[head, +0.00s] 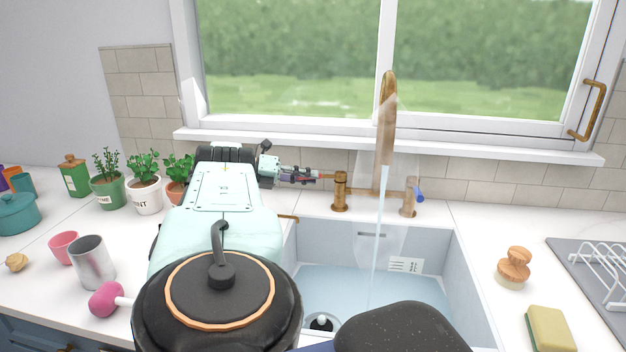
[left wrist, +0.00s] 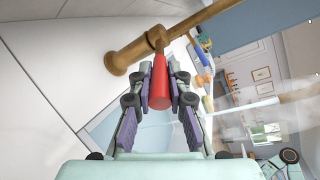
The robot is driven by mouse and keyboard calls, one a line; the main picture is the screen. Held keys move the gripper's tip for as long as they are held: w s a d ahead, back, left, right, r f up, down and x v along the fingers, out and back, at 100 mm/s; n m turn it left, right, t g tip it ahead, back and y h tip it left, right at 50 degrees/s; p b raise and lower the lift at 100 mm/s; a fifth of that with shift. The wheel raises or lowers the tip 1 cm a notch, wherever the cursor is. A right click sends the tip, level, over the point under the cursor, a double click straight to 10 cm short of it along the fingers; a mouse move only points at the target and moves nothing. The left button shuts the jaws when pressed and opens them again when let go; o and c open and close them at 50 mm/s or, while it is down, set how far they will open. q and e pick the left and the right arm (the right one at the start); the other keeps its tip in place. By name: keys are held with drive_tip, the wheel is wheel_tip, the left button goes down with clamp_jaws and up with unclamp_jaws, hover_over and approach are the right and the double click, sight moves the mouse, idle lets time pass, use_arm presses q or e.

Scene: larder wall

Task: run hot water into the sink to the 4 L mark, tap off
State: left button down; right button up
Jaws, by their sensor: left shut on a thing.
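The brass tap (head: 386,115) stands behind the sink, with a stream of water (head: 380,235) falling from its spout. The sink (head: 465,270) holds pale blue water (head: 350,285). A small white marked label (head: 406,265) is on its back wall; its marks are too small to read. My left gripper (head: 318,177) is at the left tap post, shut on the red handle (left wrist: 160,85), which lies between the fingers (left wrist: 158,112) in the left wrist view. The blue handle (head: 419,195) is on the right post. My right gripper is not in view.
A plug (head: 321,322) shows at the sink bottom. Left are a metal cup (head: 92,262), a pink cup (head: 64,247) and potted herbs (head: 144,193). Right are a wooden brush (head: 514,267), a sponge (head: 549,329) and a dish rack (head: 600,272). Pale translucent haze hangs around the tap.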

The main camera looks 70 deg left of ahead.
use_arm(q)
drive_tip(key=shift+s+f, duration=0.1)
idle(0.3)
drive_tip(key=c, duration=1.7)
unclamp_jaws()
drive_tip(key=o, duration=0.4)
